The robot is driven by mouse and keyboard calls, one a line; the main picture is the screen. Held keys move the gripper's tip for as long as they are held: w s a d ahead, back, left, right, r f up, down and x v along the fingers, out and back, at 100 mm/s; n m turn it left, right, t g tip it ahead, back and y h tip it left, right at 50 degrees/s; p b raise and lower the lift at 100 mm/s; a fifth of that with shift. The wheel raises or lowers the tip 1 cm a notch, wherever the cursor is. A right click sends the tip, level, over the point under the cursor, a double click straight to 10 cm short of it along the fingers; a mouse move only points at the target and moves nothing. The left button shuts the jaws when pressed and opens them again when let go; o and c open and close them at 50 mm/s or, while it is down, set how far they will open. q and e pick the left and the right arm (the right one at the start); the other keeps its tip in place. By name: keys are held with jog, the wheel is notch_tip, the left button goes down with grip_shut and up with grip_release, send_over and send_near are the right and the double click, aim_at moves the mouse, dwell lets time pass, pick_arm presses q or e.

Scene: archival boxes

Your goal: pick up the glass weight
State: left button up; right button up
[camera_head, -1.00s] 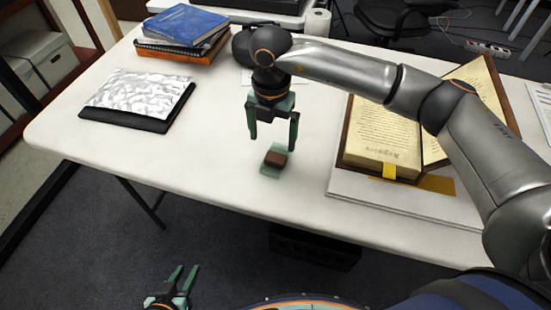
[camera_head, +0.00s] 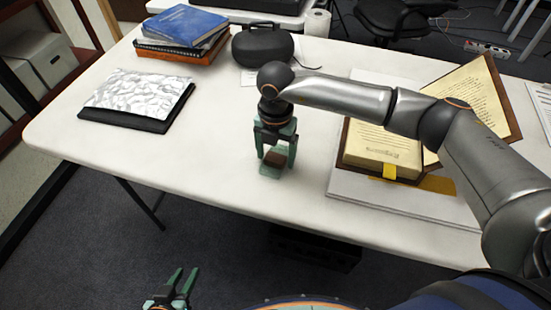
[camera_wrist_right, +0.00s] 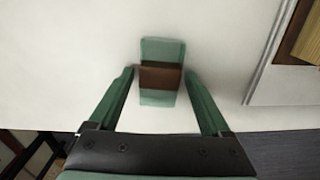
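The glass weight (camera_head: 270,171) is a pale green translucent slab with a brown band or block across its middle, lying on the white table near its front edge. It also shows in the right wrist view (camera_wrist_right: 161,52), with the brown part between the fingertips. My right gripper (camera_head: 275,160) points down over it, fingers open on either side of the brown part. In the right wrist view a gap shows between the weight and the right finger; the left finger is very close to it. My left gripper (camera_head: 178,283) is open and empty at the bottom, away from the table.
An open book (camera_head: 384,150) lies on a pale board (camera_head: 400,202) right of the weight. A crumpled silver sheet on a black folder (camera_head: 140,98), stacked books (camera_head: 184,27) and a black case (camera_head: 262,45) are farther back. The table (camera_head: 215,150) left of the weight is clear.

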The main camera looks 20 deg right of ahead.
grip_shut()
dwell(0.4)
jog(key=shift+r, duration=0.15)
